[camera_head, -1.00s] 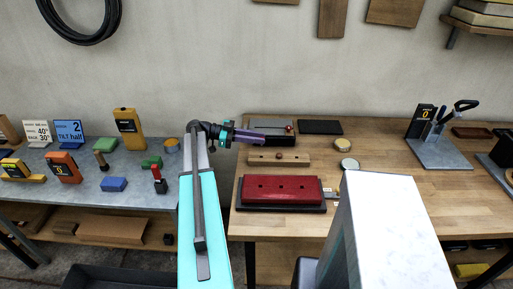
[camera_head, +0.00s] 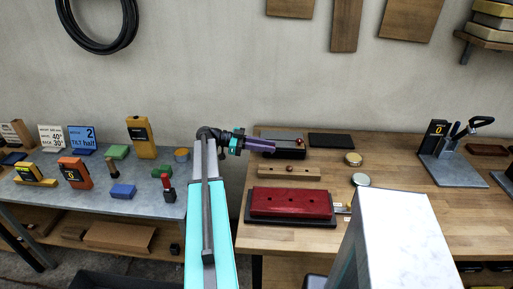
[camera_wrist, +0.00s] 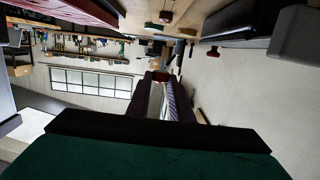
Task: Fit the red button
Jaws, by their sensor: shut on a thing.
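My gripper (camera_head: 273,146) is stretched out level to the right over the back left of the wooden workbench. In the wrist view its dark fingers (camera_wrist: 165,86) close on a small dark red button (camera_wrist: 160,76) at their tips. A red button also shows just past the fingers in the head view (camera_head: 299,140), in front of a grey and black box (camera_head: 290,153); I take it for the held one. Another small red knob (camera_head: 290,169) sits on a wooden strip (camera_head: 270,173). A red padded block (camera_head: 290,203) lies on a dark base nearer me. Contact with the box cannot be judged.
A black mat (camera_head: 331,140) and two round tins (camera_head: 353,159) (camera_head: 361,180) lie right of the box. A tool stand (camera_head: 452,165) is farther right. The grey left table (camera_head: 90,195) holds coloured blocks and cards. A white block-like shape stands at front right.

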